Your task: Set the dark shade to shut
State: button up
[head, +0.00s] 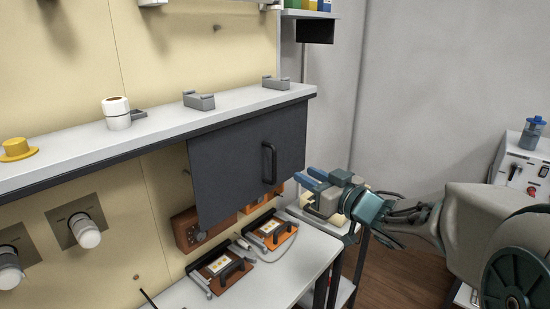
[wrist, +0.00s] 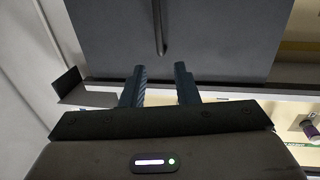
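The dark shade (head: 235,175) is a flat dark grey panel hanging below the front of the white shelf. A black bar handle (head: 269,163) stands upright near its right edge. In the wrist view the shade (wrist: 215,40) fills the upper middle, with the handle (wrist: 159,28) above the gap between my fingers. My gripper (head: 305,179) is to the right of the shade, with its blue fingers pointing toward it. The two fingers (wrist: 159,85) are apart with nothing between them. My gripper appears clear of the handle.
Orange devices (head: 220,270) lie on the white bench (head: 305,262) below the shade. A white machine (head: 522,170) stands at the right. Open floor shows beyond my arm.

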aim_at(275, 158)
jog(key=p+x, duration=0.2)
jog(key=x, duration=1.1)
jog(key=shift+w+a, duration=0.1)
grip_shut()
